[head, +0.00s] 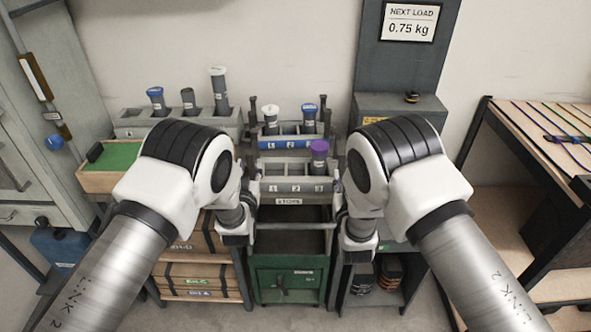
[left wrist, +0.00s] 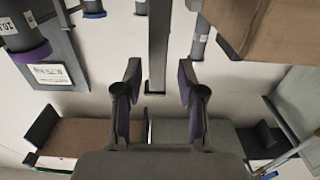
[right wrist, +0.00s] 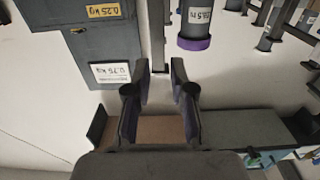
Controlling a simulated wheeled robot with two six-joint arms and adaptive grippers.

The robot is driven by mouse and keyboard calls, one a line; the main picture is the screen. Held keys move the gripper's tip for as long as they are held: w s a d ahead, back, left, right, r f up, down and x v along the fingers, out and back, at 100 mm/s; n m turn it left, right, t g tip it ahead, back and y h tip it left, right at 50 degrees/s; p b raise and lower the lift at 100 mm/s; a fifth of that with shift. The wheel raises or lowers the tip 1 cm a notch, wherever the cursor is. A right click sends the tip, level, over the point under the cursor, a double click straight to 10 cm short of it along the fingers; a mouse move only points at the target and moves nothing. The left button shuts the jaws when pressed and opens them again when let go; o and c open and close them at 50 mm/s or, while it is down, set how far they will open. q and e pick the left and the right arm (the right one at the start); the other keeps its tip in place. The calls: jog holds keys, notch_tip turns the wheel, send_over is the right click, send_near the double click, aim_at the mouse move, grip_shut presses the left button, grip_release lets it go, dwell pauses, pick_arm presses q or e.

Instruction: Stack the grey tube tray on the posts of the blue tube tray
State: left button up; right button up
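The grey tube tray (head: 283,186), with a purple-capped tube (head: 318,160) at its right, sits at the front of the cart. The blue tube tray (head: 300,144) is just behind it, with dark upright posts (head: 253,110) and a white-capped and a blue-capped tube. My left gripper (head: 238,228) is below and left of the grey tray; its fingers (left wrist: 157,75) are apart. My right gripper (head: 354,232) is below and right of the tray; its fingers (right wrist: 160,72) are apart with a narrower gap. A dark bar shows between the fingers in both wrist views, with no visible contact.
A grey rack (head: 130,127) with several tubes stands behind my left arm. A green-topped wooden box (head: 112,157) is at left. A grey cabinet (head: 402,102) stands behind my right arm. The cart's green drawer (head: 288,282) is below. A wooden shelf unit (head: 535,180) is at right.

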aim_at(253, 148)
pick_arm(q)
jog(key=shift+w+d, duration=0.2)
jog(key=shift+d, duration=0.1)
jog(key=w, duration=0.7)
jog(key=shift+w+a+f, duration=0.1)
jog(key=shift+w+a, duration=0.05)
jog(key=shift+w, duration=0.15)
pick_arm(e)
jog(key=w, duration=1.2)
jog(key=shift+w+d+f, duration=0.1)
jog(key=shift+w, duration=0.05)
pick_arm(q)
grip_shut()
pick_arm(e)
grip_shut()
